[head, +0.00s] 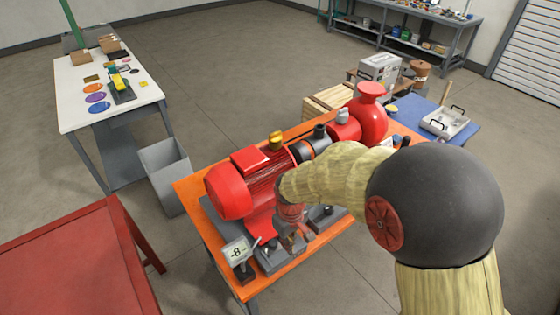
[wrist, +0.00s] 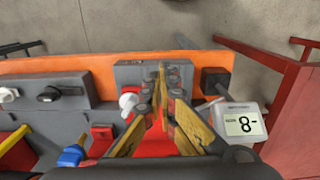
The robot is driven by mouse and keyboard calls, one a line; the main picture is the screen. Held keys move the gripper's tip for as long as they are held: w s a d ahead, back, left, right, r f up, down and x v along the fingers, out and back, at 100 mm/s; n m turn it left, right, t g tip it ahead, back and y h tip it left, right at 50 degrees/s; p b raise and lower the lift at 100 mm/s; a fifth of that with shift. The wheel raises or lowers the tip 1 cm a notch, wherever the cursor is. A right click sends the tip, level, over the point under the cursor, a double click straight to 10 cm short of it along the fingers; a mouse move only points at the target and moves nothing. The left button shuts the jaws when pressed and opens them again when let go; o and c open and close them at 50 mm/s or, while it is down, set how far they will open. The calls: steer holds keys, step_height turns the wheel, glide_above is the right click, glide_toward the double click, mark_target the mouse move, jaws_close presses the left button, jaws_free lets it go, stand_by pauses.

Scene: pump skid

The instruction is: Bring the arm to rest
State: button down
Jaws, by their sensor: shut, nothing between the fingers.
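My arm reaches in from the right of the head view, over the orange bench (head: 190,190). My gripper (head: 292,240) points down at the front of the bench, beside the red motor (head: 245,185). In the wrist view my gripper's fingers (wrist: 162,80) come together at the tips with nothing between them. The fingertips appear over a grey block (wrist: 128,72) near the bench's orange edge; I cannot tell whether they touch it. My forearm hides part of the bench.
In the wrist view a white knob (wrist: 128,102) and a blue-and-yellow part (wrist: 72,155) lie close by. A grey bin (head: 165,175), white table (head: 75,85) and red table (head: 70,260) stand left, with open floor between.

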steer(key=s+d+r+m+t+b, duration=0.5)
steer(key=s+d+r+m+b, duration=0.2)
steer(key=s+d+r, duration=0.7)
step_height(320, 180, up, 5)
steer(key=s, duration=0.2)
steer(key=shift+s+f+t+b, duration=0.15)
steer(key=shift+s+t+b, duration=0.15)
steer(key=c, duration=2.6)
jaws_free()
